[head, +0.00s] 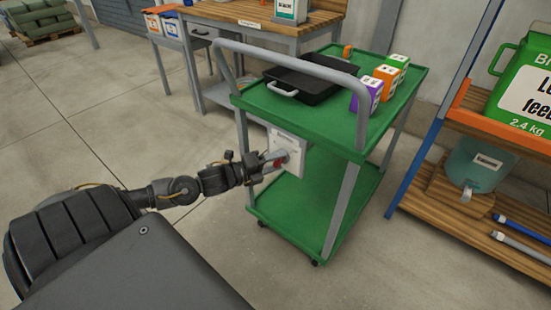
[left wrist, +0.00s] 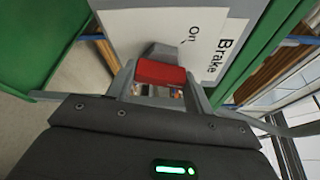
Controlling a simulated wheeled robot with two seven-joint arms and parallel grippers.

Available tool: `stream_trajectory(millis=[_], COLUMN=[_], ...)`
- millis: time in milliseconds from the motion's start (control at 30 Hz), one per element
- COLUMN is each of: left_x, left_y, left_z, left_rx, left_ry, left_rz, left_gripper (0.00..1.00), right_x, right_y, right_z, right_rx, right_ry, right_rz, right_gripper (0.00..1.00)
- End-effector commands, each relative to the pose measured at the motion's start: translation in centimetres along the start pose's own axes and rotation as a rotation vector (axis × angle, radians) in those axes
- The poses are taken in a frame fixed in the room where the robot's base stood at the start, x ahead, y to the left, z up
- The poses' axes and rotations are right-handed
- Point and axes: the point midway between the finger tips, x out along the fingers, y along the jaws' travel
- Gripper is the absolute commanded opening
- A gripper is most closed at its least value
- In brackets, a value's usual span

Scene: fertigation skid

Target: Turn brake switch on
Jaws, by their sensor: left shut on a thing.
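My right gripper is not in view.
The green cart (head: 300,208) carries a black tray (head: 312,80) and several coloured boxes on top. A wooden workbench (head: 245,14) stands behind it. A shelf rack with a blue post (head: 414,168) stands to the right. The floor left of the cart is clear.

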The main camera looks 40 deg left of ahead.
Motion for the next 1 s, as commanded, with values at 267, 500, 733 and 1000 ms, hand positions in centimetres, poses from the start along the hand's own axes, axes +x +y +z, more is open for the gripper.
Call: stream_trajectory(millis=[267, 500, 733, 1000], left_x=[0.0, 0.0, 0.0, 0.1], left_y=[-0.1, 0.0, 0.1, 0.2], left_z=[0.1, 0.1, 0.0, -0.1], left_rx=[-0.245, -0.455, -0.653, -0.840], left_ry=[-0.004, -0.004, -0.004, -0.003], left_rz=[-0.100, -0.188, -0.270, -0.348], left_gripper=[0.29, 0.29, 0.29, 0.29], right_x=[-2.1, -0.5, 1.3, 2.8], right_y=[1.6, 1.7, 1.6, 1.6], right_z=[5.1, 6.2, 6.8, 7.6], right_rx=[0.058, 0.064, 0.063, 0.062], right_ry=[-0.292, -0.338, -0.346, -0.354], right_rz=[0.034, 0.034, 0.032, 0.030], right_gripper=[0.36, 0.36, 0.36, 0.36])
